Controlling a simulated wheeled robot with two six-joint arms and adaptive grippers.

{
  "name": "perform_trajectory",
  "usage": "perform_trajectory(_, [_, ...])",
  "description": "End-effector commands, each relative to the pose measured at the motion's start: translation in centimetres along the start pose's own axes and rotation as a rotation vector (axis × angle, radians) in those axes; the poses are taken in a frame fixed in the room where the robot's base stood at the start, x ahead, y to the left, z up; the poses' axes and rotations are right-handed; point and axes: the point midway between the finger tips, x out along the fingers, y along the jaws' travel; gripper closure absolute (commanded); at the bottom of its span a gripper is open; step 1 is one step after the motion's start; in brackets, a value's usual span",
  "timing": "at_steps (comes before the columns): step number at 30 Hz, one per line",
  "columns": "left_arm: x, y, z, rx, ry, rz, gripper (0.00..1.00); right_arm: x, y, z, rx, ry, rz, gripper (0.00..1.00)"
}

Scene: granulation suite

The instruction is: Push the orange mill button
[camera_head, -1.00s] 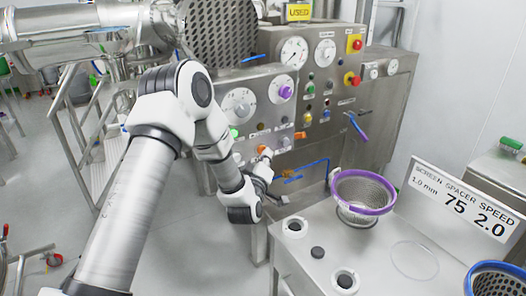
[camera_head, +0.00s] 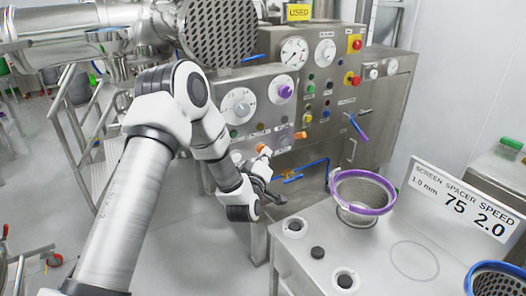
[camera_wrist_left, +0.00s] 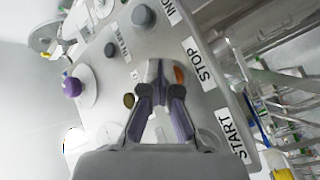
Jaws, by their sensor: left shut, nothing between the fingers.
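The orange mill button (camera_wrist_left: 180,75) sits on the steel control panel, by the STOP label (camera_wrist_left: 201,60) in the left wrist view. My left gripper (camera_wrist_left: 158,68) is shut and empty, its dark fingertips in front of the panel. In that view the tips lie just left of the orange button and partly overlap its edge. I cannot tell whether they touch it. In the head view my left arm reaches across to the panel's lower part, and its wrist hides some of that area. My right gripper is not in view.
A purple knob (camera_head: 285,91) and a dial (camera_head: 238,103) are higher on the panel. A grey button (camera_wrist_left: 143,17) is near the gripper. At right, a steel table holds a purple-rimmed screen (camera_head: 362,190) and a sign (camera_head: 458,200). Blue-handled pipework is below the panel.

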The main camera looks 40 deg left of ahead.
Motion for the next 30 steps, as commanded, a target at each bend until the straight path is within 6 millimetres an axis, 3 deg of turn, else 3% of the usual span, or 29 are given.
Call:
perform_trajectory(20, [-1.4, 0.9, 1.1, 0.0, 0.0, 0.001, 1.0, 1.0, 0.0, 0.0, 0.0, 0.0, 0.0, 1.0])
perform_trajectory(30, [-3.7, 2.6, 2.9, 0.001, -0.002, 0.002, 1.0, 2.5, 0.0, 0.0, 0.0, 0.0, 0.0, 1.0])
